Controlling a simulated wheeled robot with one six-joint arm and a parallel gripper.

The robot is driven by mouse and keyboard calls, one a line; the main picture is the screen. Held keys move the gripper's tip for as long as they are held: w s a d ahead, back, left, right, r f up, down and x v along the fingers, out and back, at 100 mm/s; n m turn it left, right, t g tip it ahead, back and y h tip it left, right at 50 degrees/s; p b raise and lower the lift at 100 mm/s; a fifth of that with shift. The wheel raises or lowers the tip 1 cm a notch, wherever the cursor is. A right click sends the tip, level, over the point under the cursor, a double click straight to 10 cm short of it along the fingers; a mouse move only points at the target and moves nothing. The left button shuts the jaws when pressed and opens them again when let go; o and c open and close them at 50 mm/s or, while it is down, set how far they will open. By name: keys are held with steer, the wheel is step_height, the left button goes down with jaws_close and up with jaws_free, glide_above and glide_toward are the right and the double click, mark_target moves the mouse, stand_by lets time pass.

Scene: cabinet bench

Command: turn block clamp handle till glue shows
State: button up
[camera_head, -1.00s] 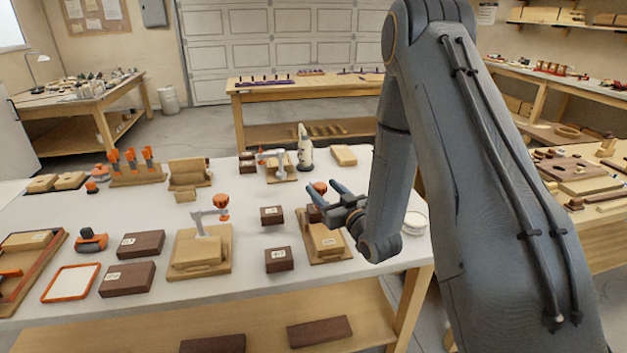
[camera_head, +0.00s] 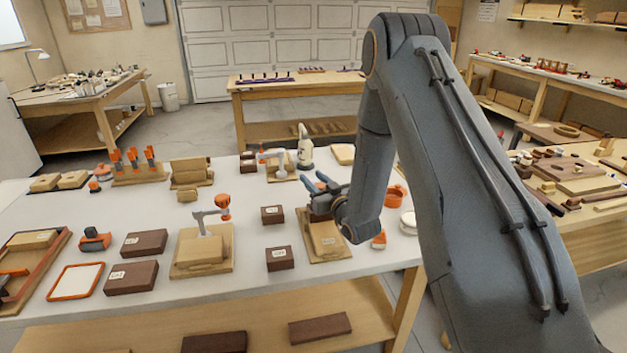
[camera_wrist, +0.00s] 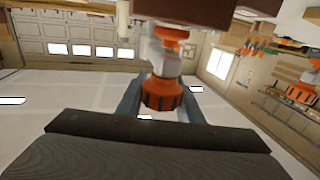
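A block clamp with a light wood block (camera_head: 326,236) stands on a wooden base (camera_head: 336,254) right of centre on the white bench. Its orange handle (camera_wrist: 162,92) shows in the wrist view, on a grey stem. My gripper (camera_head: 320,183) is at the top of this clamp, and its blue fingers lie on both sides of the handle. I cannot tell whether they touch it. In the head view my gripper hides the handle. No glue can be made out. A similar clamp (camera_head: 205,222) with an orange knob stands to the left.
Small dark labelled blocks (camera_head: 280,259) sit between the two clamps. An orange round container (camera_head: 396,196), a white round item (camera_head: 408,222) and a small orange-and-white item (camera_head: 379,240) lie to the right. Another clamp (camera_head: 280,166) stands behind, beside a white bottle (camera_head: 305,148).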

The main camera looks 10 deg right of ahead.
mark_target(322, 182)
steer(key=shift+c, duration=1.2)
steer(key=shift+m+h, duration=0.3)
steer(key=shift+h, duration=0.1)
